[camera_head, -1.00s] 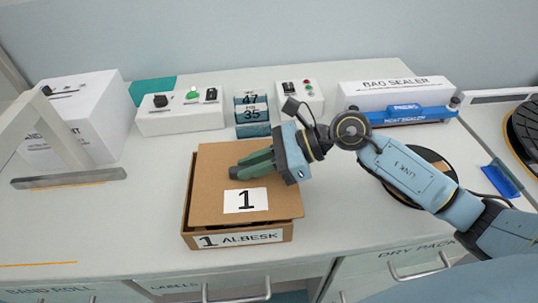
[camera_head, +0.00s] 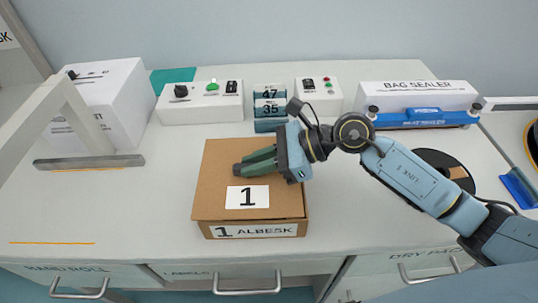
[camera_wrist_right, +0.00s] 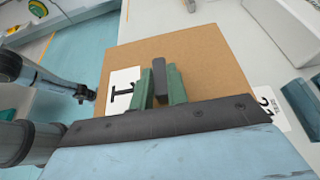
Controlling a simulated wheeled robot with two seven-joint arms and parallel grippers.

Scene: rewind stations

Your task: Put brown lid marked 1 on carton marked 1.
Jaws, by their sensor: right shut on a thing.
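The brown lid (camera_head: 220,180), with a white label reading 1, lies on top of the carton marked 1 (camera_head: 300,228). The carton's front label reads "1 ALBESK". My right gripper (camera_head: 258,163) reaches in from the right over the lid. In the right wrist view its green fingers (camera_wrist_right: 160,92) are shut on a dark upright tab in the middle of the lid (camera_wrist_right: 208,58). The carton's inside is hidden.
Behind the carton stand a blue stack marked 47 and 35 (camera_head: 270,108), a control box (camera_head: 200,103) and a smaller one (camera_head: 318,97). The bag sealer (camera_head: 420,97) is at back right. A black reel (camera_head: 445,170) lies to the right.

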